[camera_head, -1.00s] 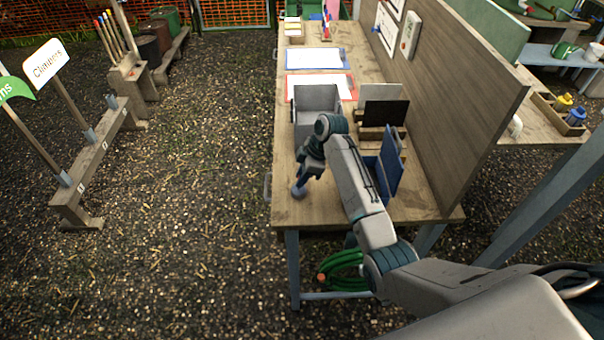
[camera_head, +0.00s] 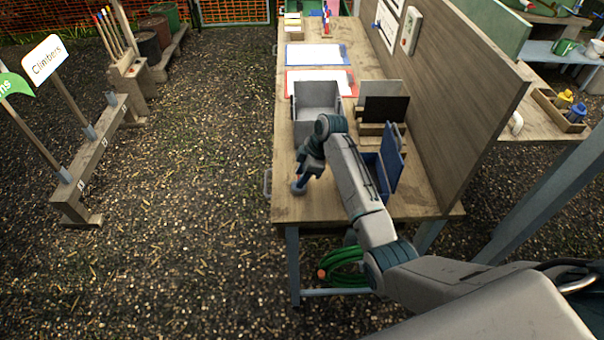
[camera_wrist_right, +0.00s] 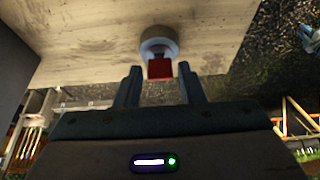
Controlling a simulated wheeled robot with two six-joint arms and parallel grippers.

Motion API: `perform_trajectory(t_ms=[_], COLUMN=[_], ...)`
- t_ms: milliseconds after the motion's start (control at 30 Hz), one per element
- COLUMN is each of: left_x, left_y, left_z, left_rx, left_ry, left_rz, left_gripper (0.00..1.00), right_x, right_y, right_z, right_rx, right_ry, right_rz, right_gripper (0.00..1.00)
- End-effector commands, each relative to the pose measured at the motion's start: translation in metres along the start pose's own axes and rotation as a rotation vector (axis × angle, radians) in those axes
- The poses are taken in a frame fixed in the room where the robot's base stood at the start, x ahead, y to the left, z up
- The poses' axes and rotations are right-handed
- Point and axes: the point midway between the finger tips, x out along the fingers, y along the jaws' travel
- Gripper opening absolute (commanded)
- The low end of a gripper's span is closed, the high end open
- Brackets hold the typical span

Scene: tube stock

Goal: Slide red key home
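A small red key (camera_wrist_right: 160,69) shows in the right wrist view, at a round grey fitting (camera_wrist_right: 158,40) on the wooden tabletop. Whether it sits in the fitting or only touches it, I cannot tell. My right gripper (camera_wrist_right: 160,72) has its two dark fingers apart, one on each side of the key, with a visible gap to each. In the head view the right gripper (camera_head: 303,178) is low over the bench (camera_head: 310,208), by its left edge, and the key cannot be made out. My left gripper is in neither view.
A grey open bin (camera_head: 316,90) stands just beyond my right wrist. A raised blue panel (camera_head: 392,160) and a dark panel (camera_head: 386,108) stand to its right, before a tall wooden board (camera_head: 450,90). The bench's near left corner is clear.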

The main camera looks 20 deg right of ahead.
Motion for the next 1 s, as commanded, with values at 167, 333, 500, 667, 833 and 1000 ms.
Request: perform_trajectory(t_ms=[167, 333, 500, 667, 833, 1000], left_x=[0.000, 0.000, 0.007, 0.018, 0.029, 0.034], left_y=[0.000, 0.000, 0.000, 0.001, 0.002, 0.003], left_z=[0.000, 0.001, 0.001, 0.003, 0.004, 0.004], left_rx=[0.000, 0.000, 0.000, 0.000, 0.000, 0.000], left_ry=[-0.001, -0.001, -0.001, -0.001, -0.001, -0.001], left_rz=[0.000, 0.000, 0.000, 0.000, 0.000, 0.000], left_gripper=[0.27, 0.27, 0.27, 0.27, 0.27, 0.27], right_x=[0.000, -0.001, -0.013, -0.044, -0.078, -0.100], right_y=[0.000, 0.000, 0.001, 0.002, 0.001, 0.001], right_z=[0.000, 0.000, 0.001, 0.002, 0.001, 0.001], right_rx=[0.000, 0.000, 0.000, -0.001, -0.002, -0.001], right_ry=[0.000, 0.000, 0.000, 0.000, 0.000, 0.000], right_rz=[0.000, 0.000, 0.003, 0.007, 0.006, 0.002], right_gripper=[0.50, 0.50, 0.50, 0.50, 0.50, 0.50])
